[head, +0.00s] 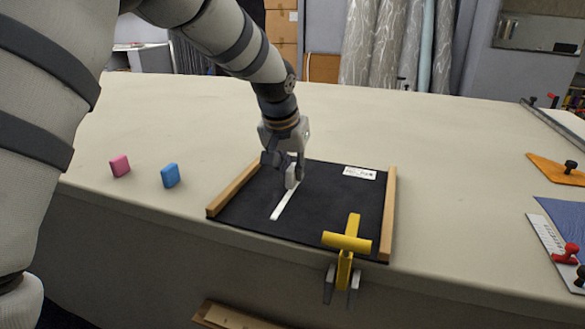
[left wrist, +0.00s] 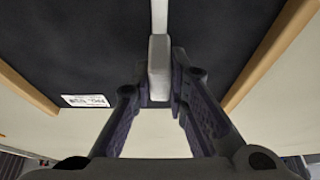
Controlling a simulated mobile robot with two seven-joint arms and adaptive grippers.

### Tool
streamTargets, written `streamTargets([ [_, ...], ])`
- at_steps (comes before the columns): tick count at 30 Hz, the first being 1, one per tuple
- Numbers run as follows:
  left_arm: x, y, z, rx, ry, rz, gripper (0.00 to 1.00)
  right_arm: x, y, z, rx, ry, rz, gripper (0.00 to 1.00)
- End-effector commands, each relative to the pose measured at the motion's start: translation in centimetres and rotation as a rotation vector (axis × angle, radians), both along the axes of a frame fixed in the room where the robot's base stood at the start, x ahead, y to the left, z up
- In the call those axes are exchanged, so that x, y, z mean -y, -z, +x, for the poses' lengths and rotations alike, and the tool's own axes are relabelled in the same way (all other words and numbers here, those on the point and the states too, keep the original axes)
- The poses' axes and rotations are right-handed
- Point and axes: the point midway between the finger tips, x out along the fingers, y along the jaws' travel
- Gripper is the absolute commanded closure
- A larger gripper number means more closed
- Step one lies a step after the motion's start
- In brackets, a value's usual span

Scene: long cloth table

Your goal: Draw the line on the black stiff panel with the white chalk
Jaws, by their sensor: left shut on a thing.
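The black stiff panel (head: 245,212) lies flat on the cloth table between two wooden strips. A white line (head: 279,207) runs on it from near its front edge back to my left gripper (head: 291,178). My right gripper is not in view.
A yellow clamp (head: 347,243) grips the front edge by the panel. A white label (head: 360,172) is on the panel's back right. Pink (head: 120,166) and blue (head: 170,176) blocks stand left. An orange tool (head: 558,170) lies right. The table behind is clear.

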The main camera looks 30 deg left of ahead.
Motion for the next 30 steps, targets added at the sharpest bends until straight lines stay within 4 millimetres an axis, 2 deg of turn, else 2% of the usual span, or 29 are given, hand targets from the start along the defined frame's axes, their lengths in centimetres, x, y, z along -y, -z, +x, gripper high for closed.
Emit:
streamTargets([
  [30,0.0,1.1,0.0,0.0,0.0,0.0,1.0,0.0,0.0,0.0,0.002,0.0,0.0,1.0],
])
